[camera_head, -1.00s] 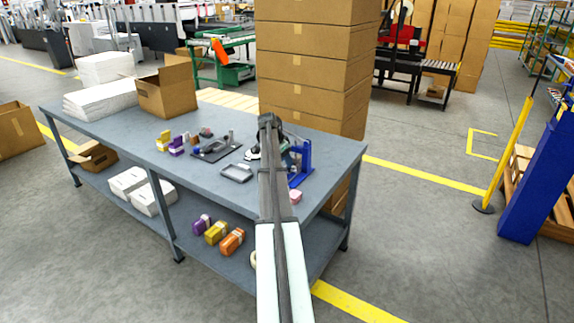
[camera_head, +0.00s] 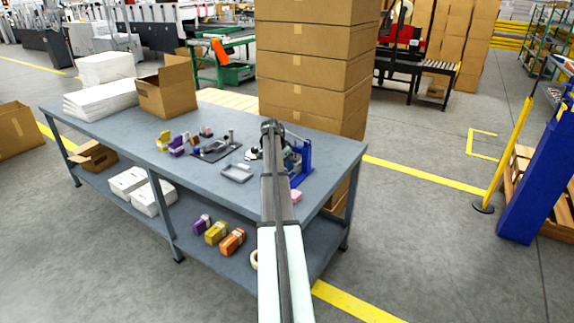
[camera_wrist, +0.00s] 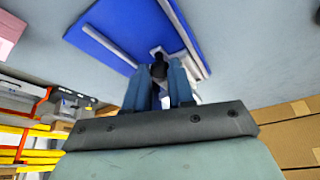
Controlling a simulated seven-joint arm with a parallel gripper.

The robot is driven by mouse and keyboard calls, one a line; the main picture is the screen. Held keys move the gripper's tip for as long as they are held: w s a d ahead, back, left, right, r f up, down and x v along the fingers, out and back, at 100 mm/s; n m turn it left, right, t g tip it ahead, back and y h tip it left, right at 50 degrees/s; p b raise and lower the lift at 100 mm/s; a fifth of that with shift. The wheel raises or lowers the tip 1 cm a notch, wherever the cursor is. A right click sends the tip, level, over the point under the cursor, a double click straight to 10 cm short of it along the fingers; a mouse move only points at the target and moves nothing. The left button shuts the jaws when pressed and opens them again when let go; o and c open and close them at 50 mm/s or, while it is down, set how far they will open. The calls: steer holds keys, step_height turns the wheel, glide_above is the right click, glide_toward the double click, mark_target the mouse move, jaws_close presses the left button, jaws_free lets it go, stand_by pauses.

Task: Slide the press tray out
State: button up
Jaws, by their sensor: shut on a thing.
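The blue press (camera_head: 302,160) stands near the right end of the grey table, partly hidden behind my arm in the head view. In the wrist view its blue base (camera_wrist: 110,32) shows with pale rails along it. My gripper (camera_wrist: 160,78) is at this base, its two fingers closed around a small dark knob (camera_wrist: 158,66). The knob seems to belong to the press tray, but the tray is mostly hidden by the fingers, so I cannot tell how far out it is. In the head view the gripper is hidden behind my arm.
A grey tray (camera_head: 237,173) lies on the table left of my arm. A dark board (camera_head: 214,150) with parts and small purple and yellow boxes (camera_head: 177,146) sit further left. A pink block (camera_head: 296,196) is near the front edge. Tall cartons (camera_head: 312,75) stand behind.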

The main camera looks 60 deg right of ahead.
jaws_close()
steer(key=a, duration=0.9)
steer(key=shift+o, duration=1.7)
jaws_free()
steer(key=shift+a, duration=0.1)
steer(key=shift+o, duration=1.4)
